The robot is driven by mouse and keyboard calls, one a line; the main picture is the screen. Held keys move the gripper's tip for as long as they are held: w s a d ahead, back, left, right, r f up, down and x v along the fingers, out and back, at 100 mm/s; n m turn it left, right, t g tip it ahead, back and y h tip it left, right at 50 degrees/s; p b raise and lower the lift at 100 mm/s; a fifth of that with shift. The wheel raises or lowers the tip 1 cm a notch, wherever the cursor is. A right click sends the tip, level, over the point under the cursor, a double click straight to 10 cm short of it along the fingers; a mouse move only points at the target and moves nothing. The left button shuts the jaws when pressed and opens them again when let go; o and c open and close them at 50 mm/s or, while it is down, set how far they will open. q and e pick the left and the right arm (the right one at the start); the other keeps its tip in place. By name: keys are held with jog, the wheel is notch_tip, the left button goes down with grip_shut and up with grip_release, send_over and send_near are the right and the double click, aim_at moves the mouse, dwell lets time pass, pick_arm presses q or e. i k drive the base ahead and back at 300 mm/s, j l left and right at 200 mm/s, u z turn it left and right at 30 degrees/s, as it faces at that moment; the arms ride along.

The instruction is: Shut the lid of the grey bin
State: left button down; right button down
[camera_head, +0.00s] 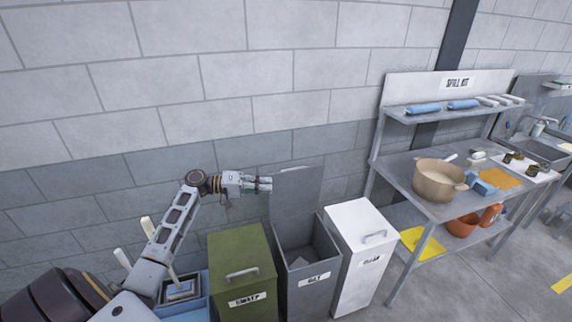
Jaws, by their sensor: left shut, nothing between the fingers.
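The grey bin (309,280) stands between a green bin and a white bin, with its mouth open. Its grey lid (297,203) stands raised, about upright, at the back of the bin near the wall. My left gripper (268,185) is shut and empty. It is at the left side of the raised lid, near its upper part; I cannot tell whether it touches the lid. My right gripper is not in view.
The green bin (240,255) and the white bin (361,243) both have shut lids with handles. A workbench (400,172) with a tan pot (438,185) stands to the right. A block wall is behind the bins.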

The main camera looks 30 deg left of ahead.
aim_at(296, 191)
jog(key=i+j, duration=0.8)
